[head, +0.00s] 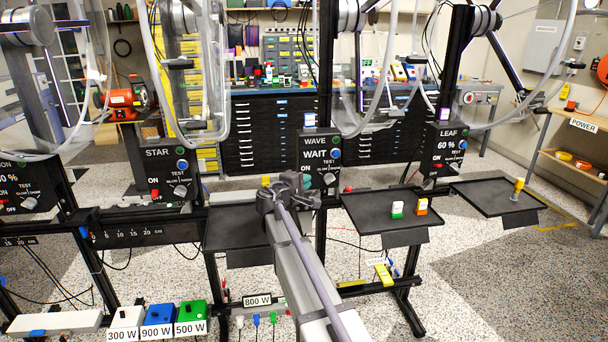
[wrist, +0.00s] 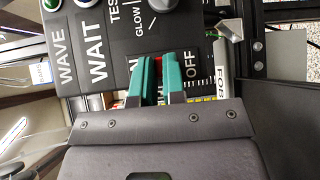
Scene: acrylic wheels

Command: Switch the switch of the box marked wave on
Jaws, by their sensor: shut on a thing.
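The box marked WAVE (head: 318,145) stands at the middle of the head view, its display reading WAIT. In the wrist view the box (wrist: 85,55) appears turned sideways, with OFF readable and the opposite label mostly covered. My gripper (head: 299,186) is at the lower left of the box front and hides its switch in the head view. In the wrist view the teal fingers of my gripper (wrist: 159,70) are shut on the red switch (wrist: 158,62). Only a sliver of red shows between the fingers, so I cannot tell its position.
The STAR box (head: 163,170) is to the left and the LEAF box (head: 440,150) to the right. A black tray (head: 365,215) holds green and orange blocks. A grey knob (wrist: 162,5) sits close to the fingers on the WAVE box.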

